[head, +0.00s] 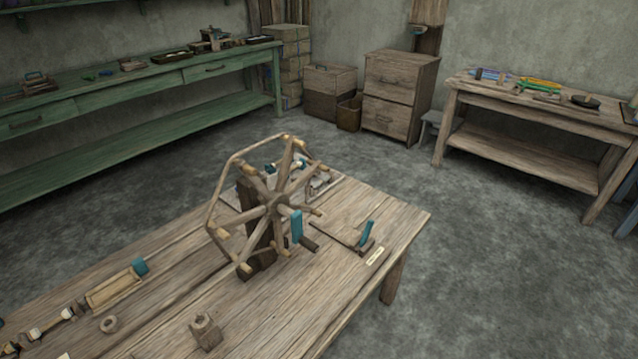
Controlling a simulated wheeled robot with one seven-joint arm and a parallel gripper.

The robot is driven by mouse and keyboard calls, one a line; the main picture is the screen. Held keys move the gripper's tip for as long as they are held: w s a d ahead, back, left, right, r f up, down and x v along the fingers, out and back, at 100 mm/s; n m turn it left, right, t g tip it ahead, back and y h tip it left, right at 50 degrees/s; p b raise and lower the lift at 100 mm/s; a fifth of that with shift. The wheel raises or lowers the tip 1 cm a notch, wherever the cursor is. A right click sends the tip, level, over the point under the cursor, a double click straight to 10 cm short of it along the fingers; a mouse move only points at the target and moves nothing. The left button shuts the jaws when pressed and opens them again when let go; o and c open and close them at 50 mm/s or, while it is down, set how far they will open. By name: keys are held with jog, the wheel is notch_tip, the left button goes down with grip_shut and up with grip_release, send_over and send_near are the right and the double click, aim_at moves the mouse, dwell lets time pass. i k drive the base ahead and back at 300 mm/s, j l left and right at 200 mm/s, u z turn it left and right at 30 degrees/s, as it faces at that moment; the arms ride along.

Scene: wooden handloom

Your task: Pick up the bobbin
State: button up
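I cannot tell for sure which thing is the bobbin. A small wooden block-like piece with a knob on top (206,333) stands near the front edge of the picture on the wooden table (300,305). My gripper is not in view.
A shallow wooden tray with a teal end (115,290) and a row of small parts lie at the table's left. The wheel stands tall mid-table. A green bench (130,105), drawers (400,90) and a side table (530,110) stand beyond open grey floor (480,250).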

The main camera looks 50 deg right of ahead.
aim_at(320, 182)
jog(key=i+l+z, duration=0.2)
jog(key=i+l, duration=0.15)
jog(key=i+l+z, duration=0.2)
jog(key=i, duration=0.2)
jog(key=i+l+z, duration=0.4)
jog(key=i, duration=0.4)
